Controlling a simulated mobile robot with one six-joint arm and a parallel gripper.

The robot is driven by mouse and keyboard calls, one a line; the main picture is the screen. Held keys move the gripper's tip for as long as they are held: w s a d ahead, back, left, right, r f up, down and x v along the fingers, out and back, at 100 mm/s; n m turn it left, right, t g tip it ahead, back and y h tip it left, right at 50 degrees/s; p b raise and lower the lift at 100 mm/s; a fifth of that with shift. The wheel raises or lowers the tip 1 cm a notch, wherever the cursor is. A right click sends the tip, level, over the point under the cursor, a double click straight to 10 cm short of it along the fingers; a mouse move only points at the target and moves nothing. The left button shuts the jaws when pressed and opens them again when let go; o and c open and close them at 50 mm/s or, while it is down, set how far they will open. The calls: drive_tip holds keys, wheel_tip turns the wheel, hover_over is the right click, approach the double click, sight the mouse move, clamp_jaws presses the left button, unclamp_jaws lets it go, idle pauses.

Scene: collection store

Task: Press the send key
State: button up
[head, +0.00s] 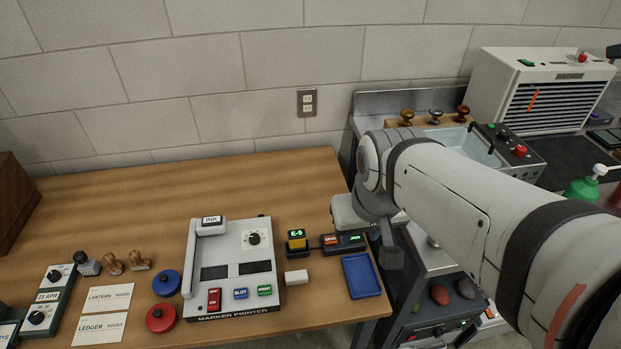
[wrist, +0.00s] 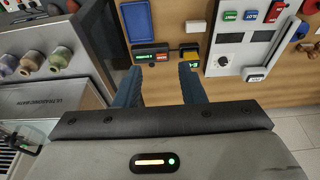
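A small dark control box (head: 343,243) sits at the right part of the wooden table. It carries a red key (head: 331,240) at its left, with lettering too small to read for certain, and a green-lit display (head: 355,238) at its right. I see no contact with the box. In the head view my arm hides most of the gripper.
A yellow block with an E-9 display (head: 297,241) stands left of the box. A blue tray (head: 361,276) lies in front, and a marker printer (head: 236,301) stands farther left. A white block (head: 296,278) lies between them. A machine bench is on the right.

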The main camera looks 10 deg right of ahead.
clamp_jaws()
drive_tip(key=shift+d, duration=0.1)
idle(1.2)
